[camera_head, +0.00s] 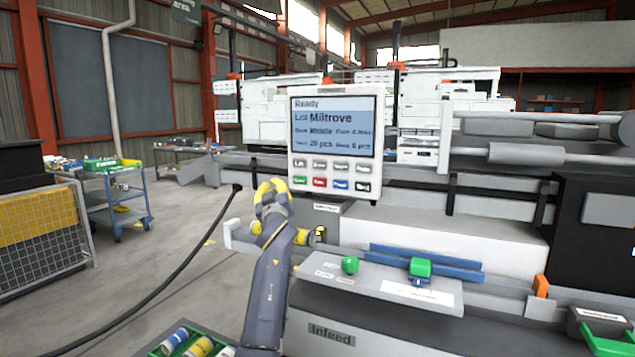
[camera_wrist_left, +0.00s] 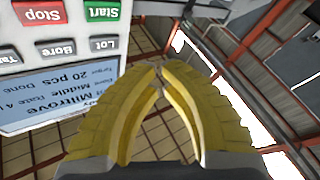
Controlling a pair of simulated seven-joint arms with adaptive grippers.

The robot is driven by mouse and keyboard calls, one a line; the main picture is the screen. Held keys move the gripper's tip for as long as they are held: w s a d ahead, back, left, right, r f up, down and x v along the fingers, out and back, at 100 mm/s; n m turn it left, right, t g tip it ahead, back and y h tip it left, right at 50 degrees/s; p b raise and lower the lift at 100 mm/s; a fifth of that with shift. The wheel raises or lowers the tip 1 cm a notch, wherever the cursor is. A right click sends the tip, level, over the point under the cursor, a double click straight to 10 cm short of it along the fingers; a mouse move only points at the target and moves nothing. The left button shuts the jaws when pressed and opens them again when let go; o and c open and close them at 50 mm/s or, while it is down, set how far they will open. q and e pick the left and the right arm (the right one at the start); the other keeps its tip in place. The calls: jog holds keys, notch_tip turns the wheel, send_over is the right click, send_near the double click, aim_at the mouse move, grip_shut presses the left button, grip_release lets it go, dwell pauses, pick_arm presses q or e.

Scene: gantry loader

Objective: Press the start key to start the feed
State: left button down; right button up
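The control panel (camera_head: 333,188) stands upright with a lit screen (camera_head: 332,126) reading "Ready", lot "Miltrove", bore "Middle" and 20 pcs. Under the screen are two rows of keys. The green start key (camera_head: 299,180) is at the left of the lower row, beside the red stop key (camera_head: 320,183). In the left wrist view the panel is upside down, with the start key (camera_wrist_left: 103,12) at the top left. My left gripper (camera_head: 272,183) is left of the start key, apart from it. Its yellow fingers (camera_wrist_left: 158,70) meet at the tips with nothing between them. My right gripper is not in view.
A machine bed marked "Infeed" (camera_head: 332,334) runs below the panel, with a plate (camera_head: 380,284) bearing green knobs. A black cable (camera_head: 190,275) hangs left of my arm. A blue cart (camera_head: 118,205) stands farther left. The floor between is open.

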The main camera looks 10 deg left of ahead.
aim_at(300, 180)
pick_arm(q)
jog(key=shift+w+d+r, duration=0.1)
jog(key=shift+w+d, duration=0.2)
jog(key=shift+w+d, duration=0.35)
jog(key=shift+w, duration=1.05)
jog(key=shift+w+d, duration=0.4)
jog(key=shift+w, duration=1.05)
jog(key=shift+w+d, duration=0.35)
jog(key=shift+w, duration=1.05)
jog(key=c, duration=2.1)
grip_release()
grip_shut()
